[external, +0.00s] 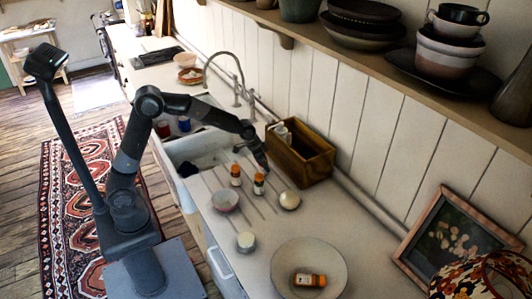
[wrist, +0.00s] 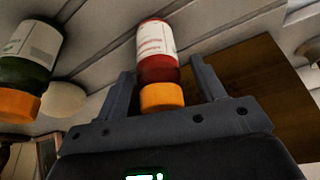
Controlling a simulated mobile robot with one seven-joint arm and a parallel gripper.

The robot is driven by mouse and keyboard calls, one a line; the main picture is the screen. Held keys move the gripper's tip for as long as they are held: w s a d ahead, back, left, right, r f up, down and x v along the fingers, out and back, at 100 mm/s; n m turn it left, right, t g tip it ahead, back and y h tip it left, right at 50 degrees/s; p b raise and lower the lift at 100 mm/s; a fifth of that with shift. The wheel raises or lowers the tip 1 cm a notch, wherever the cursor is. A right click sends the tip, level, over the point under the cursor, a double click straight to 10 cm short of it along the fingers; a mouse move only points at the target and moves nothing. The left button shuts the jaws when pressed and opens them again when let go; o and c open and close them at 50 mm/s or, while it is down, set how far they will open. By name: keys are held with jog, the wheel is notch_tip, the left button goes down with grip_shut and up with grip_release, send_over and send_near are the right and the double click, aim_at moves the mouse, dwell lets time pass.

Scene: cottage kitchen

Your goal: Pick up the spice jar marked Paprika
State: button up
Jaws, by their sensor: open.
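A spice jar with a red body, white label and orange cap (wrist: 158,52) is in the wrist view; it also stands upright on the counter in the external view (external: 236,175). Its label is too small to read. My gripper (wrist: 163,68) is open, with one finger on each side of this jar near its cap; contact cannot be told. In the external view my gripper (external: 263,165) is low over the counter, beside the jars. A green jar with an orange cap (external: 259,184) stands to the right and is outside the fingers, at left in the wrist view (wrist: 30,55).
A wooden box (external: 310,165) stands close behind my gripper. Another orange-capped jar (external: 308,280) lies on a plate (external: 335,262). The sink (external: 195,150) is at left.

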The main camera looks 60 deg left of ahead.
jog(key=c, duration=1.1)
